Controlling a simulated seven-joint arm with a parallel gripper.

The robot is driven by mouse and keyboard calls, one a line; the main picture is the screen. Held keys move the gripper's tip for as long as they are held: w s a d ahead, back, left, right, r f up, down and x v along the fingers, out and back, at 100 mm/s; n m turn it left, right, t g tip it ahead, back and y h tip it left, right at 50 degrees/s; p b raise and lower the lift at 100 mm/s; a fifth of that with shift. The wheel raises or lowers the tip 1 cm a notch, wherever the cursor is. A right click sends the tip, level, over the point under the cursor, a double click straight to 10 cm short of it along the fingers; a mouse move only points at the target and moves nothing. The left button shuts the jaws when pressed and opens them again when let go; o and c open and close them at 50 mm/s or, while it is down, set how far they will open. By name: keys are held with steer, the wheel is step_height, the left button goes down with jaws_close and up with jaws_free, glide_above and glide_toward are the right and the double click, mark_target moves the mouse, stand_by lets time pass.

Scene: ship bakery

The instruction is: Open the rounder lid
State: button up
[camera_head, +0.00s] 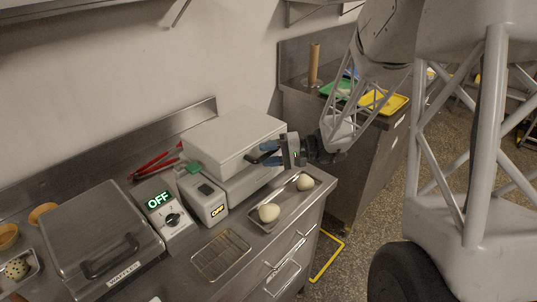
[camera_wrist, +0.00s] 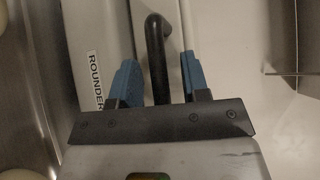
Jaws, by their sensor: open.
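The rounder is a pale box (camera_head: 245,185) on the steel counter, with its broad pale lid (camera_head: 232,138) lying flat and closed on top. In the wrist view, a black handle (camera_wrist: 155,55) stands beside the label reading ROUNDER (camera_wrist: 95,80). My gripper (camera_head: 268,152) is at the right front side of the rounder. Its two blue fingers (camera_wrist: 160,75) are open, one on each side of the handle, with visible gaps. The handle's lower end is hidden behind the gripper's dark crossbar.
A metal tray (camera_head: 284,213) with two dough balls (camera_head: 269,212) lies just in front of the rounder. Red tongs (camera_head: 155,163) lie behind. A green tray (camera_head: 340,91) stands further back.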

jaws_close()
steer(key=shift+r, duration=0.1)
stand_by(0.3)
